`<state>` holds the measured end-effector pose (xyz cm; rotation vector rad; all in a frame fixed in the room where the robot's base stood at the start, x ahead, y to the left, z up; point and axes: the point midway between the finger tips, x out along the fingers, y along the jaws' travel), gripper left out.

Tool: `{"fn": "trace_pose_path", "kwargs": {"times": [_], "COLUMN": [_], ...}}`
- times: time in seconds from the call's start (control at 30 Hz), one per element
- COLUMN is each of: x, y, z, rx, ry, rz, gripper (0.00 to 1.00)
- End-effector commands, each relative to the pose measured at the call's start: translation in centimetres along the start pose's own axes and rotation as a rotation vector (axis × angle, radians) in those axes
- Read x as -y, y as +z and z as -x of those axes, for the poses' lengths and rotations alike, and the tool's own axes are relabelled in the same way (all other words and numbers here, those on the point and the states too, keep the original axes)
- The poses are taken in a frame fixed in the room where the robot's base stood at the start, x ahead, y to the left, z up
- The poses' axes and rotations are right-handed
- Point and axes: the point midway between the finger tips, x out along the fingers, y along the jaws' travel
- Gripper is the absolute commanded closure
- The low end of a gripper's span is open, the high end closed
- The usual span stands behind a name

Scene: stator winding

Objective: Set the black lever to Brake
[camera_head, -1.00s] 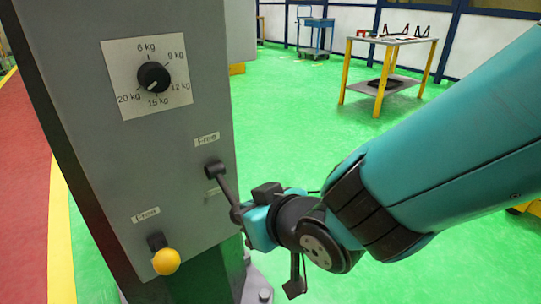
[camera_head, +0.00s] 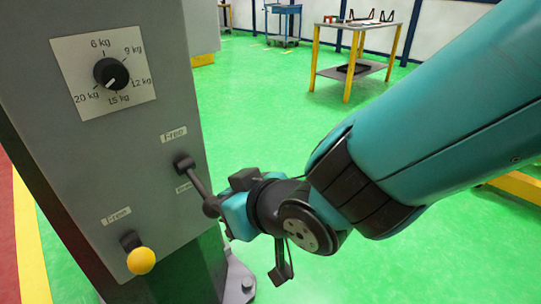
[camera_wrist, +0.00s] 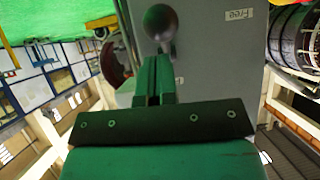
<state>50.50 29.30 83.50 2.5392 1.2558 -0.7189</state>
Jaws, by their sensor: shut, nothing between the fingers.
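The black lever (camera_head: 197,184) sits on the grey panel and slants down and to the right from its pivot, ending in a round knob. A "Free" label (camera_head: 174,135) is above its pivot, and a small label (camera_head: 185,189), too small to read surely, is below. My gripper (camera_head: 222,212) is shut and empty, with its tips right at the knob. In the wrist view the dark knob (camera_wrist: 160,22) is just past the tips of my shut gripper (camera_wrist: 153,60). I cannot tell whether they touch.
A yellow-knobbed lever (camera_head: 140,260) is lower left on the panel (camera_head: 60,160), under another "Free" label. A black weight dial (camera_head: 111,74) is above. A table (camera_head: 350,25) and a blue cart (camera_head: 283,25) stand far back. The green floor between is clear.

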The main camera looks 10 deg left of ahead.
Motion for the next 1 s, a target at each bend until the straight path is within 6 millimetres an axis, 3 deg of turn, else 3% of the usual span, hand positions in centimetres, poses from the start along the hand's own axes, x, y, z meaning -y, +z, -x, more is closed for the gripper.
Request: {"fn": "trace_pose_path", "kwargs": {"times": [0.03,0.33,0.7,1.0], "x": [0.0,0.2,0.1,0.1], "y": [-1.4,-0.3,0.2,0.1], "z": [1.5,8.6,10.6,10.7], "rx": [-0.005,-0.007,-0.006,-0.004], "ry": [-0.002,-0.006,-0.005,-0.004], "rz": [0.001,0.004,0.003,0.003], "gripper": [1.00,1.00,1.00,1.00]}}
